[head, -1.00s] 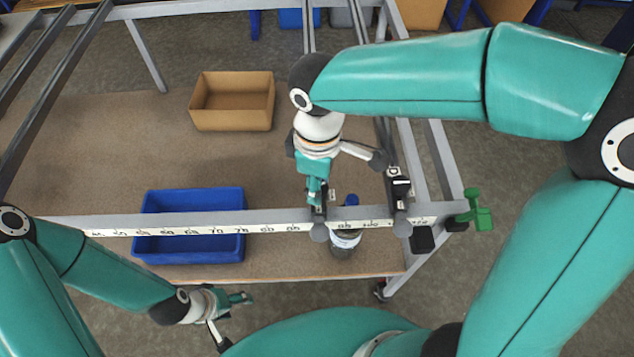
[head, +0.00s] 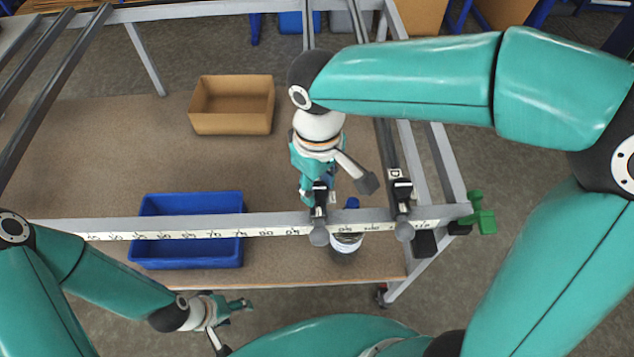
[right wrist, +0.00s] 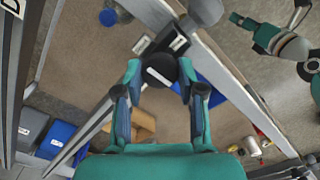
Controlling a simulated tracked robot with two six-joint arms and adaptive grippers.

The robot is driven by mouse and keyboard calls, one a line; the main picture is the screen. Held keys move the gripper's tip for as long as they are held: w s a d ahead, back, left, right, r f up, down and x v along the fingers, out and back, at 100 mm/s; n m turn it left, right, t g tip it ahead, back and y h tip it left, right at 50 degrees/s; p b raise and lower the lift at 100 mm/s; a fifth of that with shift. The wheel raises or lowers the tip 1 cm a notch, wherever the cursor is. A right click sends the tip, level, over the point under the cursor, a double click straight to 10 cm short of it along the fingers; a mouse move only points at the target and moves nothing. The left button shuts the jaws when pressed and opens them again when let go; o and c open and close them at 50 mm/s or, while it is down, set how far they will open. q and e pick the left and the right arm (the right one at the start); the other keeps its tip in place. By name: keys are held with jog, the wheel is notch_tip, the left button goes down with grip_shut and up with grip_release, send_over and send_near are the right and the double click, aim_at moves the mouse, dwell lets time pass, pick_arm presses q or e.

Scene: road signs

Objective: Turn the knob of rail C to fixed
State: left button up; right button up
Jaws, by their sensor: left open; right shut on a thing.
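My right gripper (right wrist: 160,78) has its teal fingers closed around a round black knob (right wrist: 158,68) in the right wrist view. The knob sits beside a black block with a white label (right wrist: 178,43) on a dark rail; the label is too small to read. In the head view the right gripper (head: 316,190) is at the left of two near rail ends and partly hides the knob. The other rail's black block with a white label (head: 401,188) stands to the right. A letter D (right wrist: 12,6) shows on the neighbouring rail. My left gripper (head: 231,321) is open and empty, below the front bar.
A grey front bar (head: 275,222) with a number scale crosses the frame. A blue bin (head: 190,203) and a cardboard box (head: 232,125) stand on the brown board below. A green clamp handle (head: 479,212) is at the bar's right end. A jar (head: 346,243) stands under the bar.

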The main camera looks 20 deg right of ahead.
aim_at(317, 187)
jog(key=shift+w+r, duration=0.15)
jog(key=o, duration=1.1)
jog(key=shift+o, duration=0.2)
notch_tip(317, 187, up, 12)
